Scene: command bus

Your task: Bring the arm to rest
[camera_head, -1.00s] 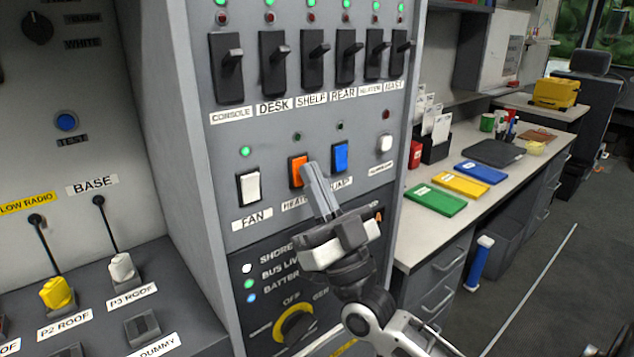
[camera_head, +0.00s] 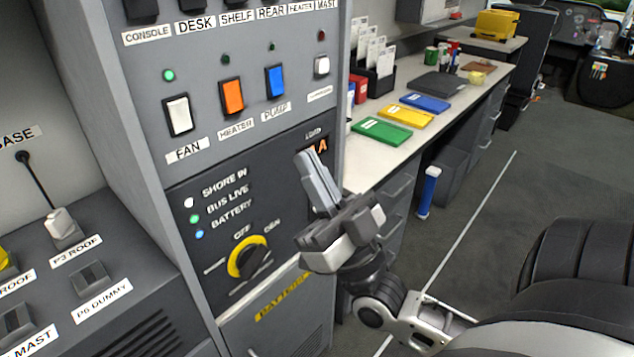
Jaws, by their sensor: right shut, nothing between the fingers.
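My right gripper (camera_head: 316,180) is shut and empty. It points up and to the left, in front of the lower right part of the grey switch panel (camera_head: 262,140), and partly covers an orange-lit display (camera_head: 318,146). My right arm comes in from the lower right. The orange heater switch (camera_head: 232,97) is above and left of the fingertips, clear of them. The left gripper is out of view.
The white fan switch (camera_head: 178,115) and blue pump switch (camera_head: 275,81) flank the heater switch. A yellow-black rotary knob (camera_head: 247,258) sits below. The desk (camera_head: 362,165) behind holds coloured folders. Open floor (camera_head: 545,160) lies right.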

